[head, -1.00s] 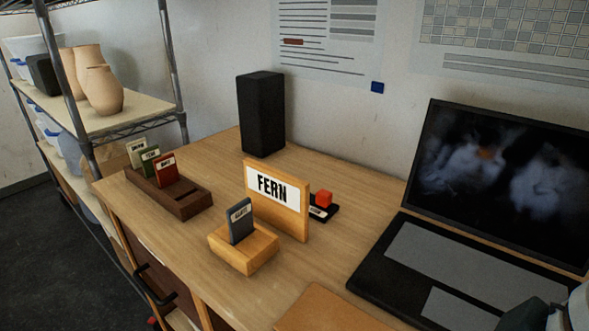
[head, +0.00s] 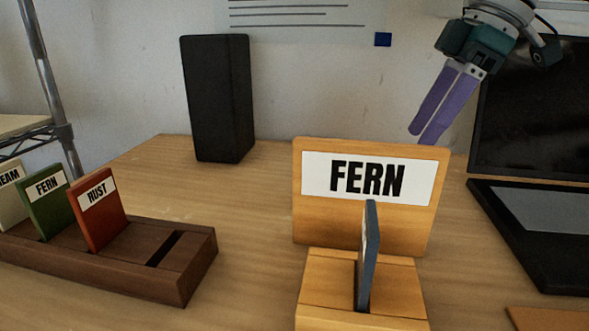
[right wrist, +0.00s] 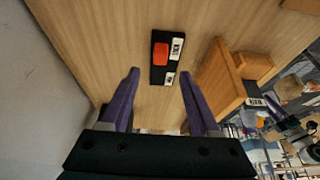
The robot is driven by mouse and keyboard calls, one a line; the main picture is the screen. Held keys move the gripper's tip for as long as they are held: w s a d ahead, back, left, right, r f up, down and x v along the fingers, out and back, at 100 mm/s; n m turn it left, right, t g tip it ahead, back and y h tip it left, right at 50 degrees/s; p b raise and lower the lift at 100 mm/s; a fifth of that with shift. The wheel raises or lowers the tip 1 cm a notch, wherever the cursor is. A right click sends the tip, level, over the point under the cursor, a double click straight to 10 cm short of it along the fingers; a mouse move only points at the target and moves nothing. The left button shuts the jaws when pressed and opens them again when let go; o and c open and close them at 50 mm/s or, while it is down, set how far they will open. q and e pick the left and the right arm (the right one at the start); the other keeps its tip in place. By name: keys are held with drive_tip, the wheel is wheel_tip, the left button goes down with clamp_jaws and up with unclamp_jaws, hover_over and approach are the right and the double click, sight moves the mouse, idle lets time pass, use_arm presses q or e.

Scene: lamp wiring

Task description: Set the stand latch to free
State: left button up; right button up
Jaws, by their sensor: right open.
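The stand latch is a black plate (right wrist: 157,75) with a red-orange block (right wrist: 160,55) at its upper end and two white labels, too small to read. In the right wrist view it lies behind the wooden FERN sign board (head: 364,225). The board hides it in the head view. My right gripper (head: 425,136) is open and empty, above and behind the board's right side, fingers pointing down. In the right wrist view the latch lies beyond and between the open fingertips (right wrist: 175,72), apart from them. My left gripper is not in view.
A wooden block (head: 330,286) holding a slate card (head: 368,255) stands before the sign. A dark rack (head: 130,277) with several cards is at left. A black speaker (head: 217,100) stands at the back, a laptop (head: 535,225) at right. The desk between rack and sign is clear.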

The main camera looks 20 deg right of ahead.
drive_tip(key=x, duration=0.8)
drive_tip(key=shift+f, duration=0.1)
drive_tip(key=shift+c, duration=0.4)
clamp_jaws()
idle(0.7)
